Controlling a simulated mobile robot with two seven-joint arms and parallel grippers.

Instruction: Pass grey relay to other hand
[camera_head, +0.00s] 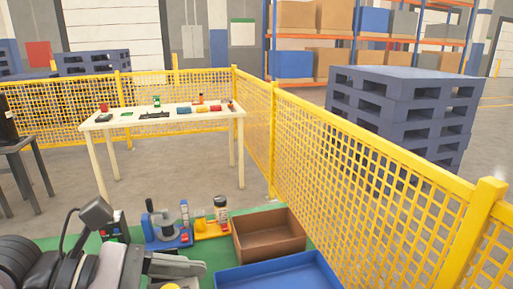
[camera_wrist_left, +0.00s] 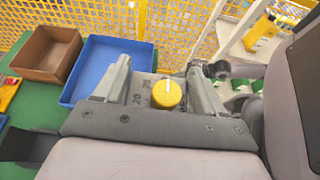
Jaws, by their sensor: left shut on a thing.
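The grey relay (camera_wrist_left: 143,88) has a yellow dial (camera_wrist_left: 167,94) and printed numbers on its face. In the left wrist view it sits between the two fingers of my left gripper (camera_wrist_left: 158,72), which is shut on it. In the head view my left gripper reaches in over the green bench at the bottom edge. Only a sliver of the yellow dial (camera_head: 170,287) clearly shows there, and most of the relay is cut off or hidden. My right gripper is in neither view.
A brown tray (camera_head: 268,253) and a blue tray (camera_head: 318,268) lie on the green bench top (camera_head: 200,255). A clamp-like blue and grey device (camera_head: 163,230) and a yellow holder (camera_head: 209,231) stand behind my gripper. A yellow mesh fence (camera_head: 370,190) runs along the right.

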